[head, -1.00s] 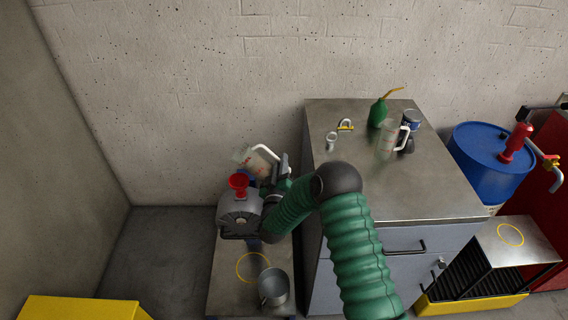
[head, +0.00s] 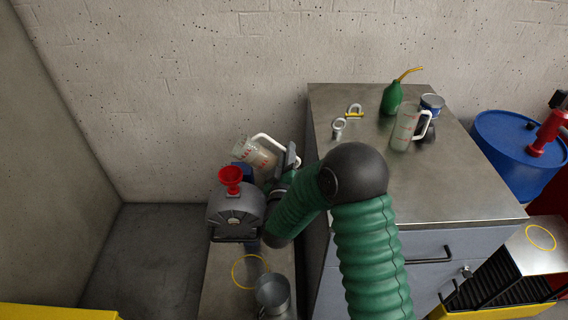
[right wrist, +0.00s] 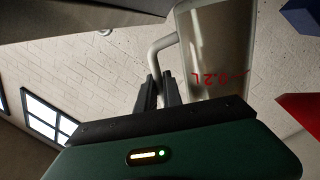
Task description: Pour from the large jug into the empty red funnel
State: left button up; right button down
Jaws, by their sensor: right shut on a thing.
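The red funnel (head: 230,178) stands on top of a grey rounded machine (head: 236,210) on the low bench. A clear jug (head: 254,153) with red markings and a white handle is tilted above and behind the funnel, its mouth toward the left. My right gripper (head: 291,160) is shut on the jug's handle. The right wrist view shows the fingers (right wrist: 158,92) at the white handle, with the jug (right wrist: 215,55) beside them and a red edge of the funnel (right wrist: 302,110) at the right. I cannot see liquid leaving the jug. My left gripper is not in view.
A second clear jug (head: 406,128), a green oil can (head: 392,98) and a blue-and-white tin (head: 432,103) stand on the metal cabinet (head: 450,190). A blue drum (head: 505,150) stands right.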

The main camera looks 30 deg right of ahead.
jog(key=shift+d+f, duration=0.1)
jog(key=shift+f, duration=0.05)
jog(key=shift+a+r, duration=0.4)
jog(key=shift+a, duration=0.2)
jog(key=shift+a+r+n, duration=0.15)
jog(key=shift+a+n, duration=0.15)
jog(key=shift+a, duration=0.15)
jog(key=shift+w+d+n+t+p, duration=0.1)
jog(key=shift+d+n+t+p, duration=0.2)
jog(key=shift+d+n+p, duration=0.3)
jog(key=shift+a, duration=0.4)
jog(key=shift+d+f+n, duration=0.15)
jog(key=shift+f+n, duration=0.05)
jog(key=shift+n, duration=0.1)
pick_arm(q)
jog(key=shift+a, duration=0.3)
